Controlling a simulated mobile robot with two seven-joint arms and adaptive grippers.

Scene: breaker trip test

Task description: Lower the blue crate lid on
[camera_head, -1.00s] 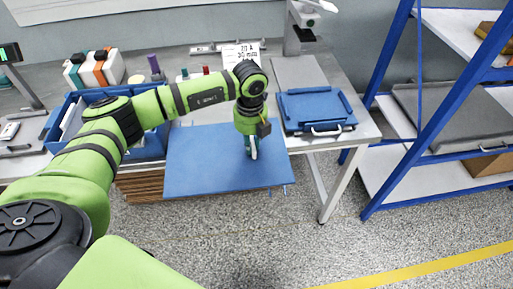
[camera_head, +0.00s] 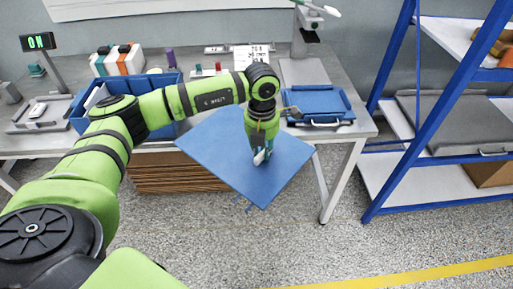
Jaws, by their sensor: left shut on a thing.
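The blue lid (camera_head: 225,153) is a flat panel held out over the front edge of the table, turned at an angle. My left gripper (camera_head: 261,157) points down and is shut on the lid, at what looks like a light handle on its top. The blue crate (camera_head: 78,122) stands on the table at the left, behind my left arm. Its top is open and holds some light items; much of it is hidden by the arm. My right gripper is not in view.
A blue tray with a handle (camera_head: 318,103) lies on the table's right side. A stack of brown sheets (camera_head: 175,175) is below the lid. A blue-framed shelf rack (camera_head: 400,125) stands at the right. An "ON" display (camera_head: 38,42) stands at the back left.

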